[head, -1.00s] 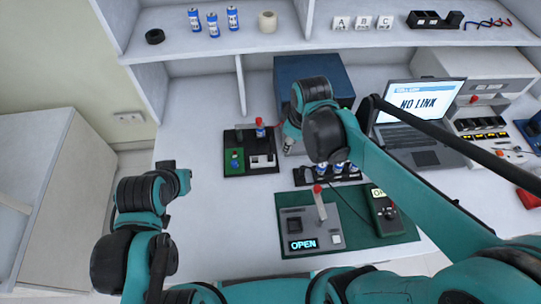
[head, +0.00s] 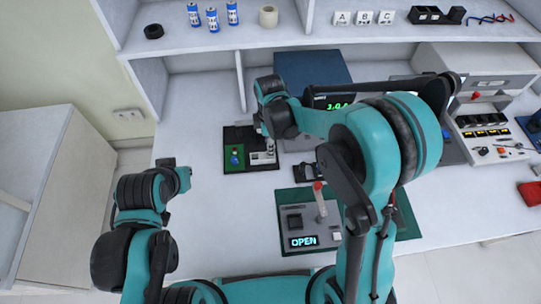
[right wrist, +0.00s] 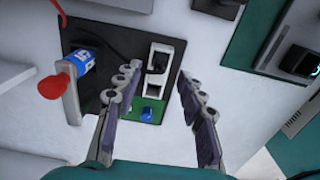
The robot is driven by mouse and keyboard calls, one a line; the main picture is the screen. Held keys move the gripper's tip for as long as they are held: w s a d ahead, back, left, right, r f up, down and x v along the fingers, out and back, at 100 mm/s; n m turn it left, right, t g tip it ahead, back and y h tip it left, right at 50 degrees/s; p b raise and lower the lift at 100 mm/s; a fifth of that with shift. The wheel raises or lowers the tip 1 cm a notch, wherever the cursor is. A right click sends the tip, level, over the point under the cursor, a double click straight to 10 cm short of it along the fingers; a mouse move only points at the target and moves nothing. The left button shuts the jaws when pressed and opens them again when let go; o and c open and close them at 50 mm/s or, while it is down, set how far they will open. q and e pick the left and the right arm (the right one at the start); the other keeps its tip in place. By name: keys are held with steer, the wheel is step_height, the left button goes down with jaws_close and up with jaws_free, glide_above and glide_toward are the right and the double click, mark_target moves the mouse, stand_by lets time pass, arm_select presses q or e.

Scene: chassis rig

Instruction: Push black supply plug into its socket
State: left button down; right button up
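A dark board (head: 265,166) lies left of centre on the bench. In the right wrist view, the board (right wrist: 108,20) bears a white bracket-like socket block (right wrist: 158,82). A black part that looks like the plug (right wrist: 157,62) sits at this block, with a black cable running to its left; how deep it sits I cannot tell. My right gripper (right wrist: 160,98) is open and empty, its fingers spread above the board near the block. In the head view my right gripper (head: 263,128) partly hides the board. My left gripper (head: 183,180) is at the bench's left edge, its fingers unclear.
A blue cylinder (right wrist: 85,62) with a red-knobbed lever (right wrist: 53,88) stands at the board's side. A small blue piece (right wrist: 150,113) sits on the green patch. A green mat (head: 408,222) holds a panel (head: 308,222) reading OPEN. A blue box (head: 310,68) stands behind.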

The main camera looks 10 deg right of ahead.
step_height(320, 180, down, 3)
steer(key=shift+d+f+b, duration=0.1)
steer(key=shift+f+b, duration=0.05)
steer(key=shift+b, duration=0.35)
steer(key=shift+c, duration=0.3)
jaws_close()
